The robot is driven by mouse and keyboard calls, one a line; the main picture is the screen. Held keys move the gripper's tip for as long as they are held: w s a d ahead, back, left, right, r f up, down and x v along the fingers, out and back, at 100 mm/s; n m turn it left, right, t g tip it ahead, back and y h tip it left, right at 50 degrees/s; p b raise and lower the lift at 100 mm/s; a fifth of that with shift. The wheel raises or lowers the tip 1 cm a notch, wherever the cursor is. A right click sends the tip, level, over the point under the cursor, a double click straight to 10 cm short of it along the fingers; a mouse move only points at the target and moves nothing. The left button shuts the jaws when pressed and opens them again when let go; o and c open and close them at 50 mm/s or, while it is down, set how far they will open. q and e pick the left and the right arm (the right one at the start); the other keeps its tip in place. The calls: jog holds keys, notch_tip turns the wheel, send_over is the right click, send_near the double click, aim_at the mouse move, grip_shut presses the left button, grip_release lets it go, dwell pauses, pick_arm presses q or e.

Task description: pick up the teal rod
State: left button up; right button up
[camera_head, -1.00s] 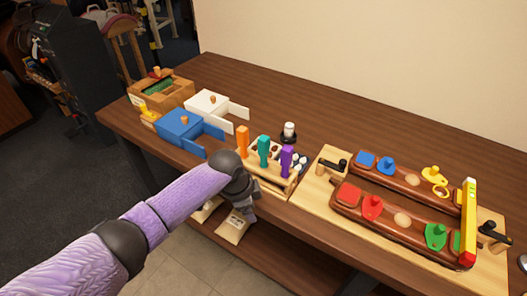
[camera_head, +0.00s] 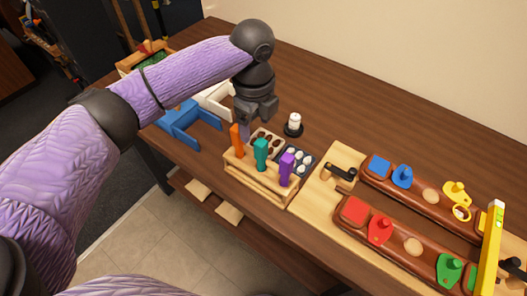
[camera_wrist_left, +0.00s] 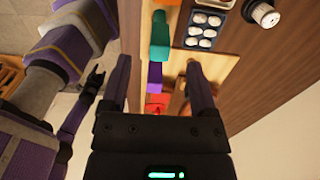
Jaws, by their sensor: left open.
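The teal rod (camera_head: 260,150) stands upright in the middle slot of a light wooden rack (camera_head: 246,179), between an orange rod (camera_head: 236,140) and a purple rod (camera_head: 286,170). My left gripper (camera_head: 247,128) is open and empty, pointing down just behind the orange and teal rods, apart from the teal one. In the left wrist view the teal rod (camera_wrist_left: 160,38) lies beyond the open fingertips (camera_wrist_left: 157,66), with the purple rod (camera_wrist_left: 155,76) between the fingers in the picture. What looks like my right gripper (camera_wrist_left: 94,80) shows small and dark at the left there.
Behind the rack are trays of brown and white pieces (camera_head: 302,158) and a white-topped black holder (camera_head: 293,124). A wooden board (camera_head: 335,204) with red-brown saddles stands right. Blue (camera_head: 187,122) and white boxes stand left. The back of the table is clear.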

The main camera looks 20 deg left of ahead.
aim_at(261, 142)
pick_arm(q)
jog(key=f, duration=0.3)
jog(key=d+f+b, duration=0.1)
jog(key=f, duration=0.2)
jog(key=shift+s+d+f, duration=0.1)
jog(key=shift+s, duration=0.1)
jog(key=shift+c, duration=0.2)
grip_shut()
dwell(0.9)
